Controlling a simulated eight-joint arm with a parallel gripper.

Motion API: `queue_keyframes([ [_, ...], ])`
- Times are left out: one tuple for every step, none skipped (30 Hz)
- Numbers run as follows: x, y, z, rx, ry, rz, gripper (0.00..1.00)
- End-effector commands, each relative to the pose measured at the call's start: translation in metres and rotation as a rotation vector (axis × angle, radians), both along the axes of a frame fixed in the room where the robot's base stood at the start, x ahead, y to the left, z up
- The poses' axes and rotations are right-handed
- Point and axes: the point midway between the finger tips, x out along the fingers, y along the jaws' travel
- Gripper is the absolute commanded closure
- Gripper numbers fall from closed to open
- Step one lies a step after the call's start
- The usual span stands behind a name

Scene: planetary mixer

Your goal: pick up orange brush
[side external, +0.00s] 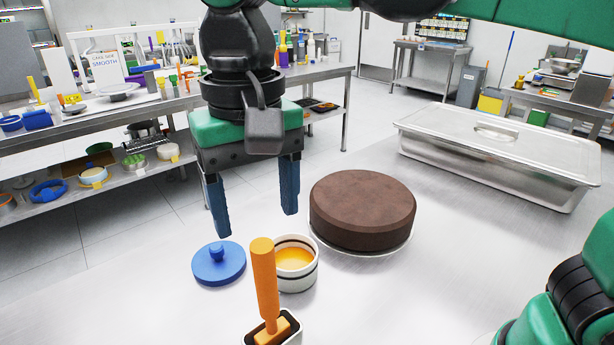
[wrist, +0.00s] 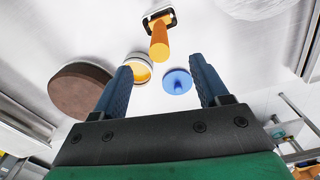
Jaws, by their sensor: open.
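The orange brush (side external: 264,280) stands upright, handle up, in a small white holder with a dark inside (side external: 286,331) at the front of the table in the side view. In the wrist view the brush (wrist: 159,42) shows at the top middle, beyond my fingertips. My gripper (side external: 256,222) is open and empty, with its two blue fingers pointing down. It hangs above the table, behind the brush and apart from it. In the wrist view my gripper (wrist: 162,82) has its fingers spread wide. The brush's lower end is hidden inside the holder.
A white cup with orange contents (side external: 294,262) stands close behind the brush. A blue lid (side external: 218,262) lies to its left. A brown round cake (side external: 362,208) sits at the right on a thin plate. A lidded steel pan (side external: 495,155) is at the back right.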

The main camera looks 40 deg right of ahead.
Motion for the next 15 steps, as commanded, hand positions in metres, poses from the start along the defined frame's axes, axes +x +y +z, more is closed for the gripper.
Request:
queue_keyframes([
  [0.0,0.0,-0.006,0.0,0.0,0.0,0.32],
  [0.0,0.0,-0.009,0.001,-0.001,0.0,0.32],
  [0.0,0.0,-0.012,0.001,-0.001,0.0,0.32],
  [0.0,0.0,-0.014,0.001,-0.001,0.0,0.32],
  [0.0,0.0,-0.016,0.001,-0.001,0.0,0.32],
  [0.0,0.0,-0.019,0.001,-0.001,0.0,0.32],
  [0.0,0.0,-0.022,0.001,-0.001,0.0,0.32],
  [0.0,0.0,-0.024,0.001,-0.002,0.0,0.32],
  [0.0,0.0,-0.029,0.002,-0.002,0.0,0.32],
  [0.0,0.0,-0.033,0.002,-0.002,0.0,0.32],
  [0.0,-0.001,-0.037,0.002,-0.002,0.0,0.32],
  [0.0,-0.001,-0.042,0.001,-0.003,0.0,0.32],
  [0.0,-0.001,-0.046,0.001,-0.003,0.0,0.32],
  [0.0,-0.001,-0.05,0.001,-0.003,0.0,0.32],
  [0.0,0.0,-0.055,0.001,-0.003,0.0,0.32],
])
